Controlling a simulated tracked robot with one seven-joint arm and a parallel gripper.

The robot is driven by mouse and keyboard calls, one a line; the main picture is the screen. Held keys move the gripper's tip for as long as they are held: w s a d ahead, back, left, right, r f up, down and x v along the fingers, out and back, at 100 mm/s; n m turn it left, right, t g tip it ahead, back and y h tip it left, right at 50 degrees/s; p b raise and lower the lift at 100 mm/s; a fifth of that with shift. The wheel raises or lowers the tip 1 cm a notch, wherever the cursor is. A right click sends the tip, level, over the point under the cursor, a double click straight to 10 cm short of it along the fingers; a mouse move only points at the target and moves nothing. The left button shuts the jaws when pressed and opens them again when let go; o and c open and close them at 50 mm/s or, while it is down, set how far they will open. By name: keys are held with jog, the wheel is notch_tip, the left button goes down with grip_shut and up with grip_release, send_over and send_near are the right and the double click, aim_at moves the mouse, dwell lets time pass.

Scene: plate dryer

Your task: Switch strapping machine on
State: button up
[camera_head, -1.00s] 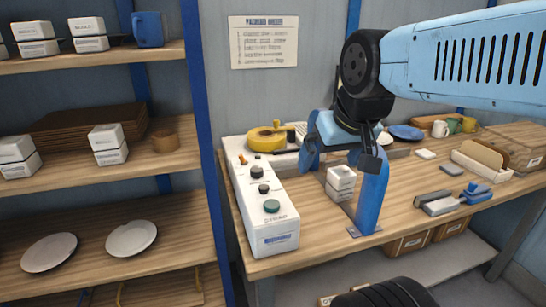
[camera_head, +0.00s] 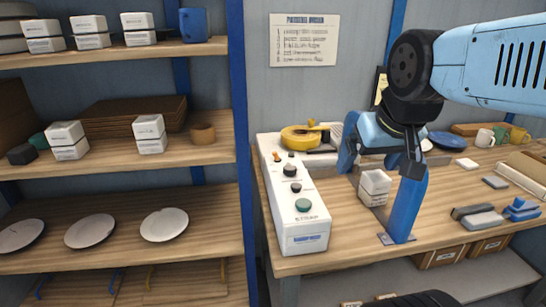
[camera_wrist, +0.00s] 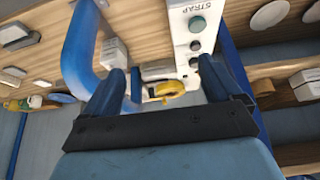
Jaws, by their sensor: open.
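The strapping machine (camera_head: 288,218) is a long white box on the workbench, with a green button (camera_head: 303,205), dark knobs (camera_head: 290,171) and a small orange knob (camera_head: 276,156) along its top. A blue metal arch (camera_head: 408,205) stands on the bench to its right. My gripper (camera_head: 400,164) is above the bench, right of the machine and near the arch. In the wrist view, the two blue fingers of my gripper (camera_wrist: 160,85) are spread with nothing held between them. The white panel (camera_wrist: 205,12) with its green button (camera_wrist: 197,24) shows beyond them.
A yellow tape dispenser (camera_head: 303,137) sits behind the panel.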

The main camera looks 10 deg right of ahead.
jog(key=shift+w, duration=0.25)
jog(key=shift+c, duration=0.7)
jog(key=w, duration=0.2)
jog(key=w+n, duration=0.1)
jog(key=w, duration=0.1)
jog(key=w+a+n, duration=0.1)
jog(key=w, duration=0.1)
jog(key=shift+f, duration=0.35)
jog(key=c, duration=0.6)
jog(key=w+a+n, duration=0.1)
jog(key=w, duration=0.1)
jog(key=w+a+f+n, duration=0.1)
jog(key=w, duration=0.2)
jog(key=w+a+f+n+t, duration=0.1)
jog(key=w, duration=0.1)
jog(key=shift+w+a, duration=0.2)
jog(key=shift+a, duration=0.1)
jog(key=c, duration=0.6)
jog(key=w+a+f+n, duration=0.1)
jog(key=w+a, duration=0.2)
jog(key=w+a+f+n, duration=0.2)
jog(key=a, duration=0.1)
jog(key=w+a+f+n, duration=0.1)
jog(key=w+a+f, duration=0.1)
jog(key=w+a, duration=0.1)
jog(key=shift+w+n+t+y, duration=0.3)
grip_shut()
jog(key=shift+w+a+f, duration=0.25)
jog(key=shift+w+a, duration=0.05)
jog(key=shift+a, duration=0.2)
